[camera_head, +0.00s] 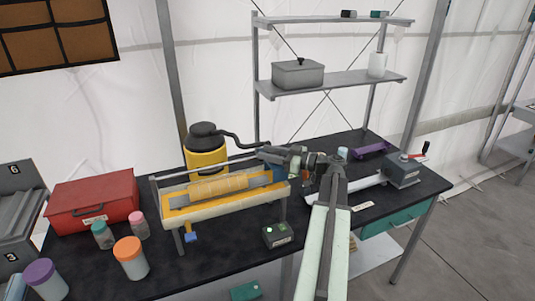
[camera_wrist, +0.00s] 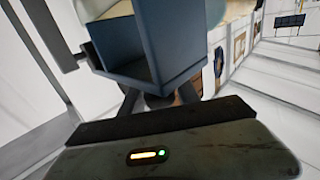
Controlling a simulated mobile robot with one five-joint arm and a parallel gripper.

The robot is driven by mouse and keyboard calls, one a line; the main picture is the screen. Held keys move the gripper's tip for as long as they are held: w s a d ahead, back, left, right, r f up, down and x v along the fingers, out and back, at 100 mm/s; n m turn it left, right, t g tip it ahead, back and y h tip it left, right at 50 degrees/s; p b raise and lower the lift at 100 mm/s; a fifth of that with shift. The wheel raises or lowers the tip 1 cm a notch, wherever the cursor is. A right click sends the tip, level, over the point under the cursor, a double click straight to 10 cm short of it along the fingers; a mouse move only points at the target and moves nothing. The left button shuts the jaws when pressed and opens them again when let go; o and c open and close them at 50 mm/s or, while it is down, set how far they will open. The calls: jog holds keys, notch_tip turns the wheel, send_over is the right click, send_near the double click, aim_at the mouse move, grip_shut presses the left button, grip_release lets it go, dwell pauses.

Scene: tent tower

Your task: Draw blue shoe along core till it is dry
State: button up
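The tan core (camera_head: 220,186) lies lengthwise in a yellow and cream trough stand (camera_head: 228,207) on the black bench. The blue shoe (camera_head: 269,154) is at the right end of the stand, by the rail above the core. In the wrist view the blue shoe (camera_wrist: 170,45) is close, a boxy shape with an open hollow side. My gripper (camera_head: 287,158) reaches in from the right and is at the shoe. In the wrist view its dark fingers (camera_wrist: 160,99) show partly below the shoe, which hides their tips. Whether they clamp it is unclear. Any wetness on the core is too small to tell.
A yellow canister (camera_head: 206,161) with a black hose stands behind the stand. A red case (camera_head: 94,200) and several lidded jars are at the left. A small dark box (camera_head: 278,235) with a lit button sits in front. A crank device (camera_head: 402,172) is at the right.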

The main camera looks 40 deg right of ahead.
grip_shut()
dwell(1.3)
